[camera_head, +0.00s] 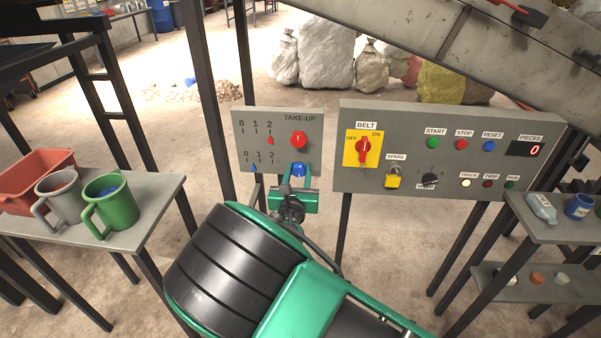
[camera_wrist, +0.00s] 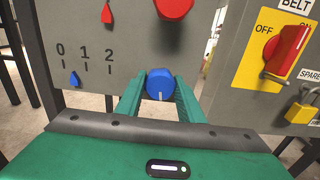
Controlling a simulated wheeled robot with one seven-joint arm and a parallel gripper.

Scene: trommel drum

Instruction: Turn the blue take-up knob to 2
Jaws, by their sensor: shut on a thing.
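The blue take-up knob (camera_wrist: 160,82) is on the grey take-up panel (camera_head: 278,116), below a red knob (camera_head: 298,139). My gripper (camera_wrist: 161,88) is shut on the blue knob, with one green finger on each side of it. The white mark on the knob's face points down in the wrist view. A blue pointer (camera_wrist: 74,79) stands between 0 and 1 on the lower 0-1-2 scale. The blue knob also shows in the head view (camera_head: 299,169), partly hidden by my gripper (camera_head: 294,186). A red pointer (camera_head: 271,140) stands at 2 on the upper scale.
To the right is a control panel (camera_head: 385,112) with a red belt switch (camera_head: 363,147), a yellow padlock (camera_head: 393,181) and buttons. A side table (camera_head: 150,200) with mugs stands at the left. A shelf (camera_head: 530,228) stands at the right. A sloped conveyor (camera_head: 430,35) is overhead.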

